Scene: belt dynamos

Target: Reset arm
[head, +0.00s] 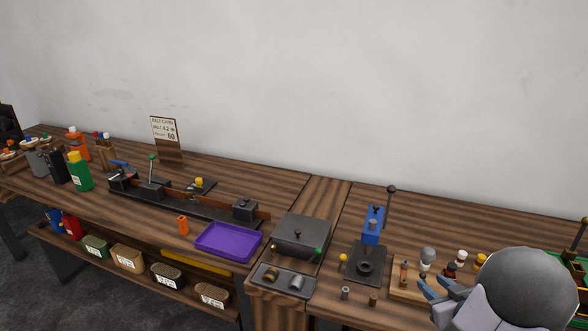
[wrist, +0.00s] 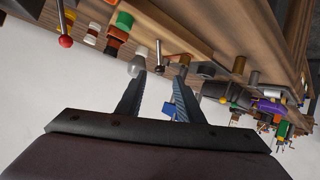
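My gripper (head: 428,297) shows at the lower right of the head view, in front of a small wooden board (head: 402,287) with bottles. In the wrist view my gripper (wrist: 160,88) has its two blue-grey fingers spread apart.
A blue press (head: 374,225) with a black lever stands left of my gripper. Further left are a dark lidded box (head: 301,235), a purple tray (head: 229,241) and a long belt rig (head: 185,205). Labelled bins (head: 168,276) sit below the bench. Open space lies above the bench.

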